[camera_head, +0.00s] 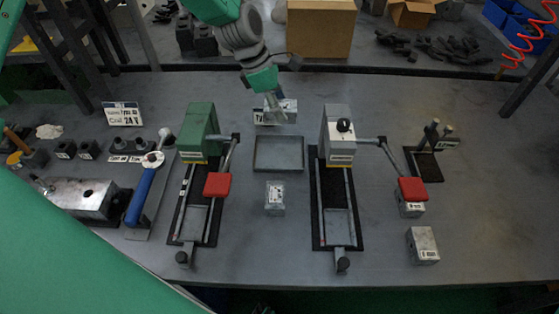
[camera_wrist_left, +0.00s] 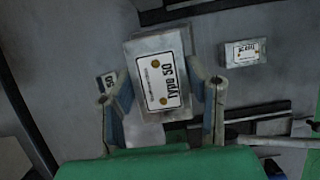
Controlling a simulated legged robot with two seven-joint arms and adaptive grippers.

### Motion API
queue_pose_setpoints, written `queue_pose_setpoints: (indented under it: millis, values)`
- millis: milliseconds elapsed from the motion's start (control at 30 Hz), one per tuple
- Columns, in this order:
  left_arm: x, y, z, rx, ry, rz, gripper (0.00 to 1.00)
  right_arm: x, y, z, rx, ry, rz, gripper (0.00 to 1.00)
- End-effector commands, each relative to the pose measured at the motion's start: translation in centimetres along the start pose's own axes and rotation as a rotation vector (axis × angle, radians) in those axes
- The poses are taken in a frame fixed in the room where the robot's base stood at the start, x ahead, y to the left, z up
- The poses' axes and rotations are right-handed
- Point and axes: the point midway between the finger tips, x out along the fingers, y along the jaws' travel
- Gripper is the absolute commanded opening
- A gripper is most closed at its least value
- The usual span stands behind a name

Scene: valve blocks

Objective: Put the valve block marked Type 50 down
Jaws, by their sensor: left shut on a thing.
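My left gripper (camera_head: 272,103) reaches in from the top of the head view and is shut on a grey metal valve block (camera_head: 288,106). In the head view the gripper and block are behind a shallow grey tray (camera_head: 278,170). Whether the block touches the surface below cannot be told. My right gripper is not in view.
Another block (camera_head: 275,198) stands in front of the tray; a labelled block also shows in the left wrist view (camera_wrist_left: 245,52). A green press (camera_head: 199,125) and a grey press (camera_head: 338,130) flank the tray. More blocks (camera_head: 423,245) stand at right.

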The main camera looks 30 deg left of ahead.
Motion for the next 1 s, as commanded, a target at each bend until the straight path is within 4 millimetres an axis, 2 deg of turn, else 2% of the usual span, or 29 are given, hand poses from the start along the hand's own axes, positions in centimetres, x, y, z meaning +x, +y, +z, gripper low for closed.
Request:
queue_pose_setpoints:
  millis: [33, 233, 533, 733, 1000]
  values:
    - [1.7, 0.0, -0.8, -0.002, -0.002, -0.001, 0.00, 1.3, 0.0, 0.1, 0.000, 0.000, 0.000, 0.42]
    - [4.2, 0.1, -2.1, -0.002, -0.005, 0.000, 0.00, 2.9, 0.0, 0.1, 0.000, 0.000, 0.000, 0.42]
    - [8.6, 0.1, -3.9, -0.004, -0.004, -0.002, 0.00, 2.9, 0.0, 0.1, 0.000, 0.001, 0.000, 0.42]
    - [10.3, 0.0, -4.4, 0.000, -0.003, 0.000, 0.00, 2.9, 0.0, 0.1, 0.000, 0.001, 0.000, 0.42]
    - [13.5, 0.1, -5.8, -0.001, -0.004, 0.001, 0.00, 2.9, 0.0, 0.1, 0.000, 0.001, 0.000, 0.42]
